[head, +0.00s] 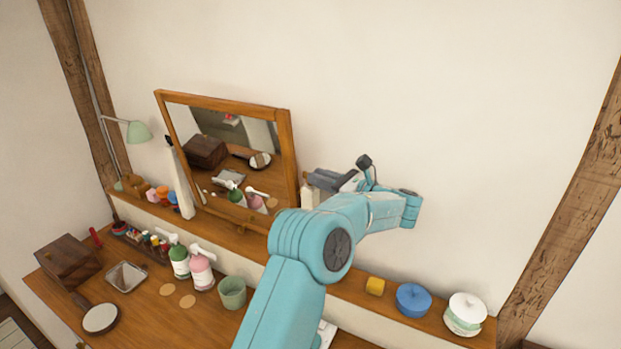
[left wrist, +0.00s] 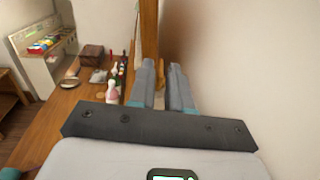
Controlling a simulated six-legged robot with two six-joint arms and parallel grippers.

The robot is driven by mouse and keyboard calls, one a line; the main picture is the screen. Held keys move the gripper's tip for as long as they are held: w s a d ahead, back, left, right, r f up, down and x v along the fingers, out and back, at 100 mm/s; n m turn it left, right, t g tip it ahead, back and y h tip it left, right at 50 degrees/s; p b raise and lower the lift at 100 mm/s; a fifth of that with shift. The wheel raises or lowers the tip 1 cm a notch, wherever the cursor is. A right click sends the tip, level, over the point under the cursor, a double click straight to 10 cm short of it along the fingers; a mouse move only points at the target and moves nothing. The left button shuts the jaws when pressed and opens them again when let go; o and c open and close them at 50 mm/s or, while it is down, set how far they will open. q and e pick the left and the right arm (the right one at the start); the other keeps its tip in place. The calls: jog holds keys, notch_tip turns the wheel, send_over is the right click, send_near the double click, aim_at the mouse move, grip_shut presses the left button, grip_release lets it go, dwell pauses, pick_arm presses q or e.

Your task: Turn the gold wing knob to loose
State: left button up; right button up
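The wood-framed mirror (head: 287,150) stands tilted on the back ledge. Its frame also shows edge-on in the left wrist view (left wrist: 149,30). My left gripper (head: 314,179) is beside the mirror's right side, fingers pointing left at the frame. In the left wrist view its two grey fingers (left wrist: 161,75) are apart with a narrow gap. A small gold-tan patch (left wrist: 159,101) shows low in that gap; I cannot tell whether it is the gold wing knob. The knob is not clearly visible in the head view, and its angle cannot be read. My right gripper is not in view.
A pale bottle (head: 308,195) stands on the ledge just below the left gripper. A yellow block (head: 375,286), a blue round box (head: 413,299) and a white lidded jar (head: 466,314) sit farther right. Pump bottles (head: 202,270) and a green cup (head: 232,292) stand on the dresser.

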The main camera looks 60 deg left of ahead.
pick_arm(q)
jog(key=shift+x, duration=1.25)
jog(key=shift+s+a, duration=0.2)
jog(key=shift+a, duration=0.3)
jog(key=shift+w+d, duration=0.1)
jog(key=shift+w, duration=0.05)
grip_shut()
jog(key=shift+r+n+g+h+p, duration=0.2)
jog(key=shift+n+g+h+p, duration=0.25)
jog(key=shift+g+p, duration=0.6)
jog(key=shift+f+n, duration=0.2)
jog(key=shift+n, duration=0.15)
jog(key=shift+g, duration=0.25)
grip_release()
